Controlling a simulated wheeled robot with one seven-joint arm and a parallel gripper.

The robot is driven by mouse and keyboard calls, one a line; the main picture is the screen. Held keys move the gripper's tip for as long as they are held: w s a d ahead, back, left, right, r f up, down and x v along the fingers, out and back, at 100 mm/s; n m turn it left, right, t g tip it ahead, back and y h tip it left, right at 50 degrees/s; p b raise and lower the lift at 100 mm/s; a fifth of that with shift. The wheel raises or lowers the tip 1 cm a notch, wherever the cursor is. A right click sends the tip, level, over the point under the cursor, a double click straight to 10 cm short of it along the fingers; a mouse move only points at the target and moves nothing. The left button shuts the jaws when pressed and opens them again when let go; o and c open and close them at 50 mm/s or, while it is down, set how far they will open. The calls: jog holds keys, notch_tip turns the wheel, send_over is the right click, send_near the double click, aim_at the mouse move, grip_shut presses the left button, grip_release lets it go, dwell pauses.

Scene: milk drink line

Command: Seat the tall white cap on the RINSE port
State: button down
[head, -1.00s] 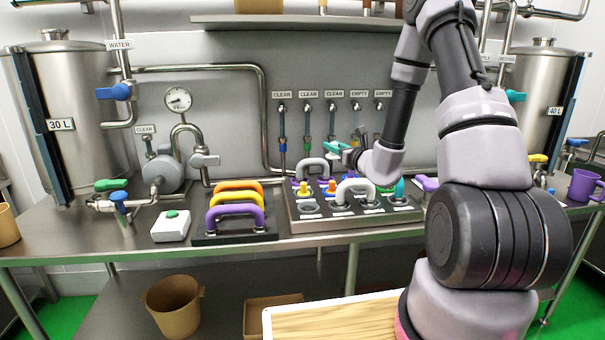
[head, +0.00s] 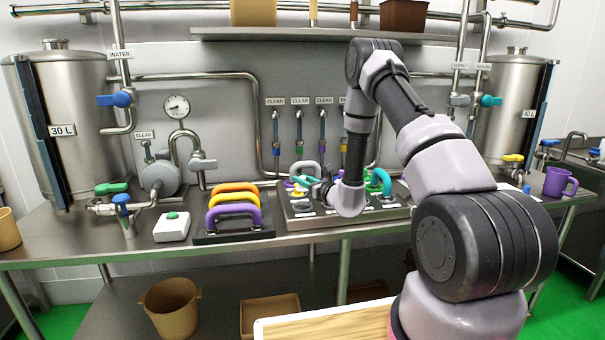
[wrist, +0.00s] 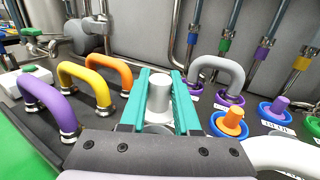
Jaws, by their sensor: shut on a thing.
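The tall white cap (wrist: 158,94) is an upright pale cylinder between the two teal fingers of my gripper (wrist: 160,80) in the wrist view. The fingers are shut on its sides, and a wider pale round part shows below it. In the head view my gripper (head: 303,182) is low over the left part of the port panel (head: 300,224). The cap is not clear there. I cannot read the RINSE label, and I cannot tell whether the cap touches a port.
Close right of my gripper stand a grey loop (wrist: 218,72), an orange plug (wrist: 232,122) and a purple plug (wrist: 277,106). A white loop (wrist: 285,155) is nearer. Purple (wrist: 45,98), yellow (wrist: 85,82) and orange (wrist: 110,68) handles stand left.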

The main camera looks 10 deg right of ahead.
jog(key=shift+f, duration=3.55)
jog(key=c, duration=0.6)
grip_release()
jog(key=shift+o, duration=0.2)
jog(key=v, duration=1)
jog(key=shift+s+d, duration=0.15)
jog(key=shift+s, duration=0.2)
